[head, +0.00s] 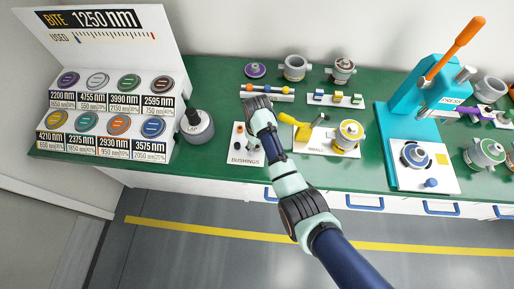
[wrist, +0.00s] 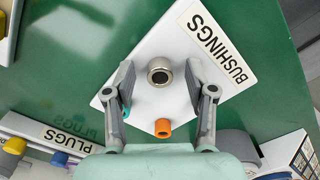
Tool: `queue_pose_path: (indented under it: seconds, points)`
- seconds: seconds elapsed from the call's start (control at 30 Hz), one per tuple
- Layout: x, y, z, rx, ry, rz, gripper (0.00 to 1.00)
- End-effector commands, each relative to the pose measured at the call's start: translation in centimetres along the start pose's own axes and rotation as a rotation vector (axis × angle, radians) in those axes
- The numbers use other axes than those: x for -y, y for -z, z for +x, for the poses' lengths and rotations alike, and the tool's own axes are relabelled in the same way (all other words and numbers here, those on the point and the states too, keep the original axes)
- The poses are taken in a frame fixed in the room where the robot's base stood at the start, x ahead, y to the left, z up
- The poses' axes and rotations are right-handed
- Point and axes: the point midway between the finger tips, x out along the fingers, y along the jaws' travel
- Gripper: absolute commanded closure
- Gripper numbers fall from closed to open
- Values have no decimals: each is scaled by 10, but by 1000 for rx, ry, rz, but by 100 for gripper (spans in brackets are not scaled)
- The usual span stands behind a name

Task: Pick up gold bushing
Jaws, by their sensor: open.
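The white bushings board (wrist: 182,38) lies on the green bench; it also shows in the head view (head: 240,155). A metallic greyish-tan ring (wrist: 159,73) with a dark hole stands on it. It is the piece nearest to gold that I can make out. An orange bushing (wrist: 162,128) stands nearer my gripper body, and a teal piece (wrist: 126,111) is partly hidden by the left finger. My gripper (wrist: 161,66) is open and empty, its two fingers on either side of the metallic ring with gaps. In the head view my arm covers part of the board.
The plugs board (wrist: 40,135) is at the lower left of the wrist view. In the head view, a grey labelled pot (head: 197,128) stands left of the bushings board, and a board with a yellow-handled tool (head: 292,121) lies to the right. A teal press (head: 418,90) stands farther right.

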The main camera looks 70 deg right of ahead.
Motion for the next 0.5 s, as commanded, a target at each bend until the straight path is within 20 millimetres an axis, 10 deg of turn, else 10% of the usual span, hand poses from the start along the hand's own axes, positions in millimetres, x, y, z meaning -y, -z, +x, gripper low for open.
queue_pose_path:
  seconds: [0.37,0.5]
  points:
    - [0,0,-1,0,0,0,100]
    - [0,0,-1,0,0,0,100]
